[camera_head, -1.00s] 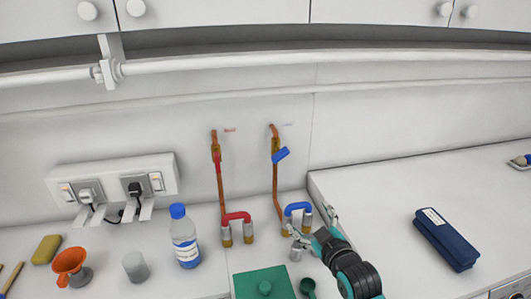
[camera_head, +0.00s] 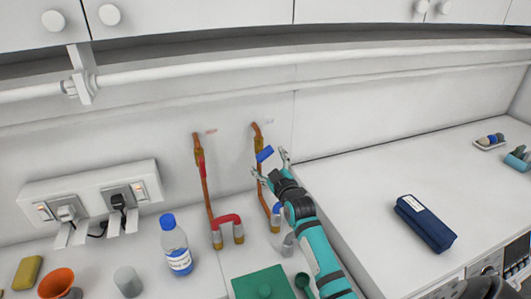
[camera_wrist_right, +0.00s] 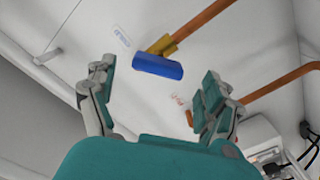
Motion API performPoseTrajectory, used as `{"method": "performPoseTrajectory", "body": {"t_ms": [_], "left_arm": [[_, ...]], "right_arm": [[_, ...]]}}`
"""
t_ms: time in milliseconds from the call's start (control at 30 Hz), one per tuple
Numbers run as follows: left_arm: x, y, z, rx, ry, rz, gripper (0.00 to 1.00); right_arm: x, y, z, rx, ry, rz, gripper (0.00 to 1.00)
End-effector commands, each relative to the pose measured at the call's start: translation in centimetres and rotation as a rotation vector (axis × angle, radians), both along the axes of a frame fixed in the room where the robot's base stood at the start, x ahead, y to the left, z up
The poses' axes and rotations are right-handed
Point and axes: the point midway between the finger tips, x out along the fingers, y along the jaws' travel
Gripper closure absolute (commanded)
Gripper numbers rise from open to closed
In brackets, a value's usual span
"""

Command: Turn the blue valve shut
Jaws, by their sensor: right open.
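The blue valve (camera_head: 264,154) is a short blue lever on a brass body, on the right-hand copper pipe against the white wall. In the head view the lever sits at a slant across the pipe. My right gripper (camera_head: 270,165) is open at the valve, its fingers on either side of and just below the lever. In the right wrist view the blue lever (camera_wrist_right: 158,66) lies ahead of the open right gripper (camera_wrist_right: 155,95), between the lines of the fingers. It appears apart from both fingers. My left gripper is not in view.
A red valve (camera_head: 202,166) is on the copper pipe to the left. Below are a red U-shaped pipe (camera_head: 228,219) and a blue one (camera_head: 277,209), partly hidden by my arm. A bottle (camera_head: 176,247) and green box (camera_head: 260,284) stand on the counter. A navy case (camera_head: 425,223) lies right.

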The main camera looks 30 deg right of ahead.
Motion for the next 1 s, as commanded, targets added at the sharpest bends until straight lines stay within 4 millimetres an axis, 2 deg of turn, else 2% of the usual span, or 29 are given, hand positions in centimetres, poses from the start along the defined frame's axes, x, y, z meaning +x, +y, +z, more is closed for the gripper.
{"method": "performPoseTrajectory", "body": {"t_ms": [33,133,433,600,667,1000], "left_arm": [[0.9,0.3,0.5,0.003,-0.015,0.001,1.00],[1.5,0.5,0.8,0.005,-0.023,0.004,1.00],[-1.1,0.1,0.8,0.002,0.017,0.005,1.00],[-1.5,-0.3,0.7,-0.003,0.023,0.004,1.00],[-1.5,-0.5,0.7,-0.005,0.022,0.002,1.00],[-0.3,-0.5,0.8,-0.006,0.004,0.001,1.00]], "right_arm": [[0.9,-0.2,0.3,0.000,0.000,0.000,0.15],[2.0,-0.5,0.2,0.000,0.000,0.000,0.15],[3.1,-0.8,0.0,-0.001,0.000,0.000,0.15],[3.1,-0.8,0.0,-0.001,0.000,0.000,0.15],[3.1,-0.8,0.0,0.000,0.000,0.000,0.22],[3.1,-0.8,0.0,0.000,0.000,0.000,0.66]]}}
